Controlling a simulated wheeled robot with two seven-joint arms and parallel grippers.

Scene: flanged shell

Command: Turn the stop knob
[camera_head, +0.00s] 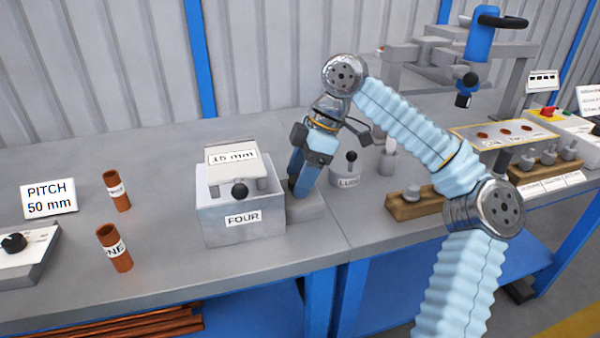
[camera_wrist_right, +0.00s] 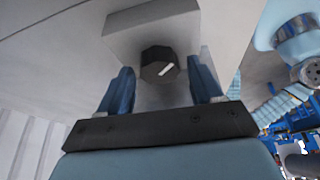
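The knob is a black, faceted knob (camera_wrist_right: 158,65) with a white line on its face, seen in the right wrist view on a grey block (camera_wrist_right: 160,25). The line runs at a slant. My right gripper (camera_wrist_right: 163,78) is open, with one blue finger on each side of the knob and a visible gap to each. My left gripper is not in view.
Two brown tubes (camera_head: 115,248) and another black dial (camera_head: 14,243) stand at left. A labelled grey cylinder (camera_head: 346,174) and a wooden block (camera_head: 412,204) stand at right.

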